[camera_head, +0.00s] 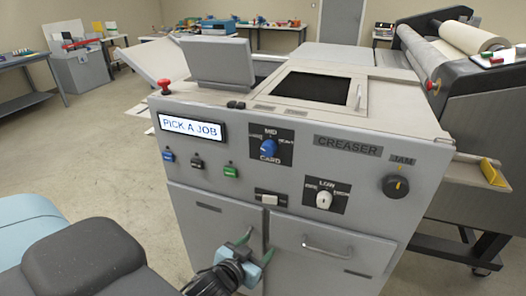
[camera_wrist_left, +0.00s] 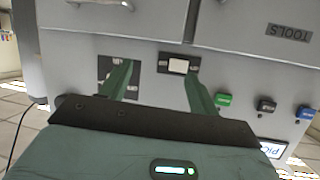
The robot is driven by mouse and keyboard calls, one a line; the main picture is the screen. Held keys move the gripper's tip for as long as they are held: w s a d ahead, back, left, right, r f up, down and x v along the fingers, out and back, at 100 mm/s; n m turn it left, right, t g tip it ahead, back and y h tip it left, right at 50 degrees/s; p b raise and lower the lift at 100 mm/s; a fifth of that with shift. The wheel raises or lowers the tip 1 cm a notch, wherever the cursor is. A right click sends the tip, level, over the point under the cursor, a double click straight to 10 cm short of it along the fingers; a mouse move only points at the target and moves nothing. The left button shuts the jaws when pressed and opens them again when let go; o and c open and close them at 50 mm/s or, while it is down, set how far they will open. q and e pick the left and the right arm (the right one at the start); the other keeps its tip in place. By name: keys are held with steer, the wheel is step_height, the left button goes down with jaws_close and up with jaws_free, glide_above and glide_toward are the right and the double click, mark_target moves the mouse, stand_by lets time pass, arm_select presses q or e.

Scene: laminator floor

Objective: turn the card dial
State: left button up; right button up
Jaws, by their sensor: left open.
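The card dial (camera_head: 268,148) is a blue knob on a black plate on the front of the grey creaser machine. "MID" is printed above it and "CARD" below it. My left gripper (camera_head: 256,247) is open and empty, with two green fingers, in front of the lower doors and below the dial, apart from it. In the left wrist view the panel appears upside down and the open fingers (camera_wrist_left: 157,72) point at its lower part. The card dial cannot be made out there; the gripper body covers that area. My right gripper is not in view.
A white rocker switch (camera_head: 268,198) sits below the dial, with a white knob (camera_head: 324,200) marked "LOW" to its lower right. A black "JAM" knob (camera_head: 396,186) is at right. Blue, black and green buttons (camera_head: 230,171) are at left. A drawer handle (camera_head: 327,246) juts out below.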

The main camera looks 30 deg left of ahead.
mark_target(267, 152)
arm_select(q)
steer(key=w+a+r+n+t+y, duration=0.2)
steer(key=w+a+r, duration=0.15)
steer(key=r, duration=0.65)
steer(key=w+a+r+n+t+y, duration=0.15)
steer(key=w+r, duration=0.25)
steer(key=r, duration=0.5)
steer(key=shift+m, duration=0.35)
steer(key=p+x, duration=0.1)
steer(key=x, duration=0.4)
steer(key=shift+w, duration=0.25)
steer(key=shift+x, duration=1.05)
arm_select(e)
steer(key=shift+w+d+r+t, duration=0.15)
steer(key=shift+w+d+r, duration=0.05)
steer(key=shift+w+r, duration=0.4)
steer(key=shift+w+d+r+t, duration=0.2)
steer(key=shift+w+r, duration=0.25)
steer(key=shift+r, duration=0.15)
arm_select(q)
steer(key=c, duration=1)
steer(key=shift+o, duration=0.2)
